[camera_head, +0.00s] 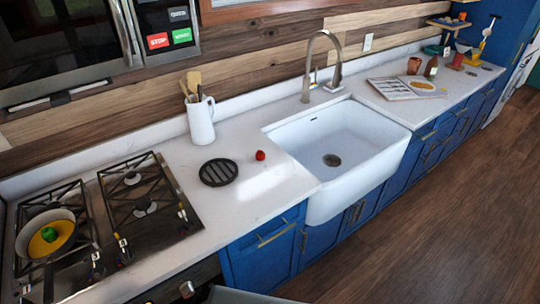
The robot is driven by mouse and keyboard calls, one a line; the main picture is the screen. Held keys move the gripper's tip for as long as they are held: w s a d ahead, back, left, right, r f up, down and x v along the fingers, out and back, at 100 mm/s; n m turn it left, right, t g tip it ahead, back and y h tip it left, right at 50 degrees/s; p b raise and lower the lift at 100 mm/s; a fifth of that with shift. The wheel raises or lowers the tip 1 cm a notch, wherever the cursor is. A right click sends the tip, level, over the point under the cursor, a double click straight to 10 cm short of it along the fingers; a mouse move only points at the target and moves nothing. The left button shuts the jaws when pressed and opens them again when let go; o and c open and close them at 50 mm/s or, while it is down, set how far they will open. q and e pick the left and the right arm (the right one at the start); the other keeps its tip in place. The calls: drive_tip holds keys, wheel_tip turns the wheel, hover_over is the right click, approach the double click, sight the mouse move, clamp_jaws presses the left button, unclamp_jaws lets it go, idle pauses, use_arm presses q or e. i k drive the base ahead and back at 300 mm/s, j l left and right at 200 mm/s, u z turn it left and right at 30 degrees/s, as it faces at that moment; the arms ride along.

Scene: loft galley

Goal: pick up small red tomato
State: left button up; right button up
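A small red tomato (260,155) rests on the white countertop (225,215), just left of the sink. It sits to the right of a round dark slatted trivet (218,172), with a small gap between them. Nothing covers the tomato. Neither my left nor my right gripper shows clearly in the head view. A grey surface at the bottom edge is too cut off to identify.
A white farmhouse sink (385,162) with a tall faucet (310,65) lies right of the tomato. A white utensil pitcher (201,121) stands behind the trivet. A gas stove (150,205) with a pan (35,245) is at left. Blue cabinets (262,250) run below.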

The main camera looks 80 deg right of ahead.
sight(260, 154)
drive_tip(key=z, duration=2.6)
drive_tip(key=k+j+u, duration=0.1)
drive_tip(key=u, duration=1.55)
drive_tip(key=z, duration=1.7)
